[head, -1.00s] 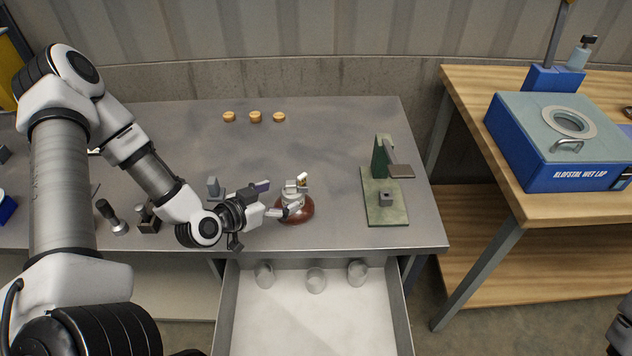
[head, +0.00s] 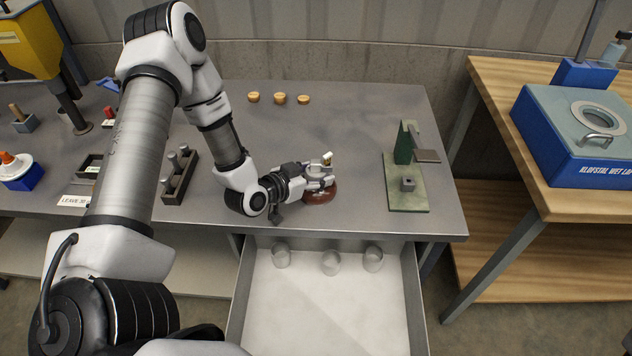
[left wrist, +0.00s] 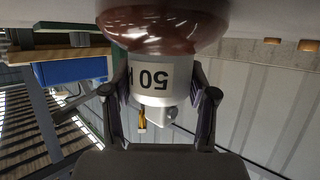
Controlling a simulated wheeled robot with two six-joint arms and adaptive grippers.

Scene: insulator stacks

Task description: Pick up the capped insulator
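The capped insulator (head: 319,196) stands upright near the front edge of the metal bench, its glossy red-brown disc at the bottom and its pale metal cap on top. In the left wrist view, which looks upside down, the disc (left wrist: 163,22) fills the top and the cap (left wrist: 160,95) carries a "50" label and a small brass-coloured pin. My left gripper (head: 326,177) reaches in from the left, its fingers on both sides of the cap; it also shows in the left wrist view (left wrist: 160,88). The fingers look closed on the cap. My right gripper is out of view.
An open drawer (head: 240,310) with several clear glass cups sits below the bench. A green stand (head: 405,195) is to the right. Three small tan caps (head: 279,99) lie at the back.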

